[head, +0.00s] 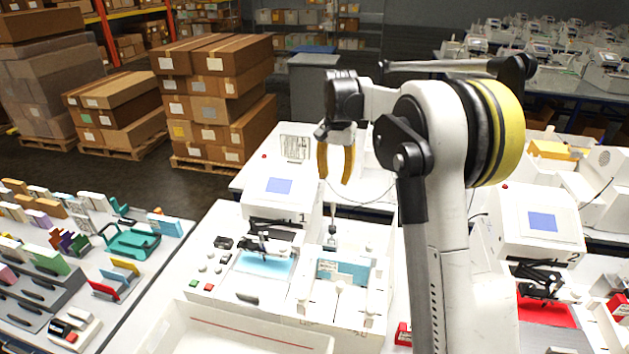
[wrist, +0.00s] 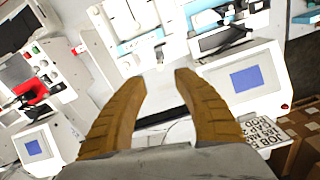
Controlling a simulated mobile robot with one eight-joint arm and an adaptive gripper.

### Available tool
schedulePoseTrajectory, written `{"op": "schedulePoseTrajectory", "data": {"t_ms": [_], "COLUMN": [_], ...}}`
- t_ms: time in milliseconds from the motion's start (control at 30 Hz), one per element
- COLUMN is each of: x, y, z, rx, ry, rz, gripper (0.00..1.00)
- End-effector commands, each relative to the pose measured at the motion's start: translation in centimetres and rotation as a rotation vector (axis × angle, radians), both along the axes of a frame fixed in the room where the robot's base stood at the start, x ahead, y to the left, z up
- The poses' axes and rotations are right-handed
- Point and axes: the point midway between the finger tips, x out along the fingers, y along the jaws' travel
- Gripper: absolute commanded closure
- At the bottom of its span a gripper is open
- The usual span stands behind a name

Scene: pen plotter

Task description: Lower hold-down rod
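The plotter marked 1 (head: 278,200) stands in the middle of the head view. It has a blue screen, a black pen mechanism (head: 268,232) and a light-blue sheet (head: 264,263) below it. A thin upright rod-like part (head: 331,238) stands right of the mechanism; I cannot tell whether it is the hold-down rod. My gripper (head: 335,180) hangs above and behind the plotter, its two tan fingers apart and empty. In the wrist view the open fingers (wrist: 160,80) point toward white machine surfaces, with a blue screen (wrist: 250,77) at right.
The plotter marked 2 (head: 543,220) stands at the right, with a red sheet below. A side table holds a teal tray (head: 137,240) and several coloured items at left. An empty white bin (head: 235,335) is in front. A label card (wrist: 280,130) shows in the wrist view.

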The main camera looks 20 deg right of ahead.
Motion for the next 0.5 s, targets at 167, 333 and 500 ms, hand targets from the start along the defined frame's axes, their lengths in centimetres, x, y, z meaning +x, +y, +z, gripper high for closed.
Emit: {"op": "schedulePoseTrajectory", "data": {"t_ms": [167, 333, 500], "x": [0.5, 0.5, 0.5], "y": [-0.5, -0.4, -0.3], "z": [-0.9, -3.9, -7.3], "rx": [0.003, 0.003, 0.003], "ry": [0.013, 0.011, 0.011], "rz": [-0.018, -0.017, -0.016], "gripper": [0.64, 0.64, 0.64]}}
